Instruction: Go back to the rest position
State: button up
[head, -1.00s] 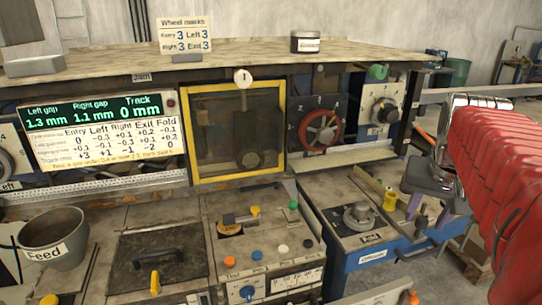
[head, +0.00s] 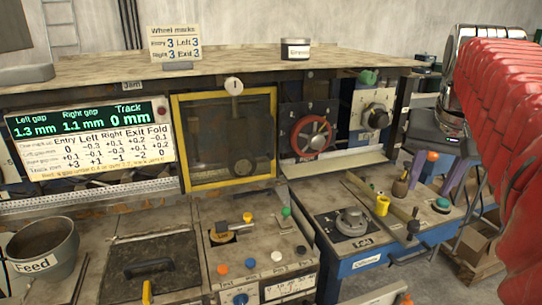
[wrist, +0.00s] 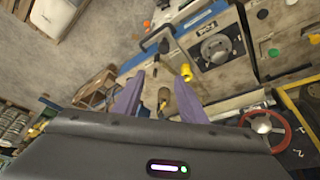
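My gripper (head: 433,182) is at the right of the head view, its two purple fingers pointing down. It is over the right end of the bench, near the blue-edged side table (head: 398,240). In the wrist view my gripper (wrist: 160,82) has its fingers spread apart with nothing clasped between them. A small brown handled tool (wrist: 163,97) shows beyond the gap between the fingers, on the table. My red-sleeved arm hides part of the right side of the head view.
The side table carries a round dial (head: 351,222) and a yellow-capped piece (head: 382,205). A red handwheel (head: 311,135) and a yellow-framed window (head: 225,138) are on the machine front. A Feed bucket (head: 43,247) stands at left. Open floor (wrist: 70,60) shows in the wrist view.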

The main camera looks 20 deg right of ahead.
jog(key=s+a+f+n+t+y, duration=0.1)
jog(key=a+f+n, duration=0.3)
jog(key=a+f, duration=0.5)
jog(key=s+a+f+n+t+y, duration=0.1)
jog(key=a+f+n, duration=0.3)
jog(key=a+f, duration=0.6)
jog(key=s+a+y, duration=0.1)
jog(key=a, duration=0.7)
jog(key=shift+s+a+f+n, duration=0.15)
jog(key=shift+a+f+n, duration=0.05)
jog(key=shift+a+n, duration=0.1)
jog(key=shift+d, duration=0.1)
jog(key=shift+c, duration=0.9)
jog(key=shift+s, duration=0.1)
